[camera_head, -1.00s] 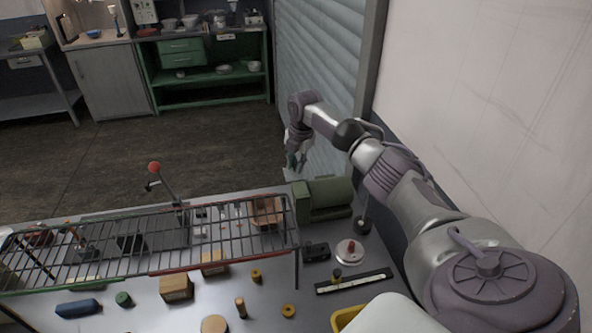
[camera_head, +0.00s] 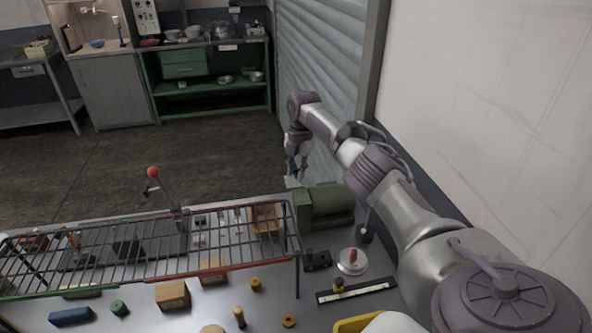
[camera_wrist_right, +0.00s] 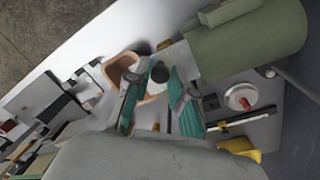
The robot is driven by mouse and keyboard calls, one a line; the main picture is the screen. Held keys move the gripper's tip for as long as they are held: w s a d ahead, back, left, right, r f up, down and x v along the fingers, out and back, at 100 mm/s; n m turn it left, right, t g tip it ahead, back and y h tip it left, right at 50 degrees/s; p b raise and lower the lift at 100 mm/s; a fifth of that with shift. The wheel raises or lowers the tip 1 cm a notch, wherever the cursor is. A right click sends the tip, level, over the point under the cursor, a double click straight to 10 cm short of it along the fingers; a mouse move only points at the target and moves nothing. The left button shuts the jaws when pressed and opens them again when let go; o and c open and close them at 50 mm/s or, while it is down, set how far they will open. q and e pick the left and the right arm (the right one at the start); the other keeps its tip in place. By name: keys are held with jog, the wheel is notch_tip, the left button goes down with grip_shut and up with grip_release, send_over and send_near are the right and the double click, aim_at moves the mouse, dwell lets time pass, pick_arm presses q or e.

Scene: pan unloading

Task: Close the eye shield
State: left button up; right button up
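I cannot pick out an eye shield with certainty. A green cylindrical machine (camera_head: 330,203) with a squared plate at its left end stands at the back right of the bench; it also shows at the top right of the wrist view (camera_wrist_right: 258,45). My right gripper (camera_head: 295,175) hangs beyond the bench's back edge, just behind and left of this machine. In the wrist view its teal-padded fingers (camera_wrist_right: 160,105) are apart, with no held object visible between them. A dark round knob (camera_wrist_right: 160,72) shows between and beyond the fingertips. My left gripper is not in view.
A wire rack (camera_head: 150,250) with a red and green front edge spans the bench's left side. A red-knobbed lever (camera_head: 154,172) rises behind it. A red-topped white disc (camera_head: 352,260), a black bar (camera_head: 356,290) and wooden blocks (camera_head: 172,295) lie in front. A shutter and wall border the right.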

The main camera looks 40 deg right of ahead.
jog(key=shift+o, duration=1.3)
jog(key=shift+d, duration=0.1)
jog(key=shift+r, duration=0.1)
notch_tip(320, 180, up, 12)
jog(key=shift+s+d+f, duration=0.2)
jog(key=shift+s+d, duration=0.1)
jog(key=shift+s, duration=0.1)
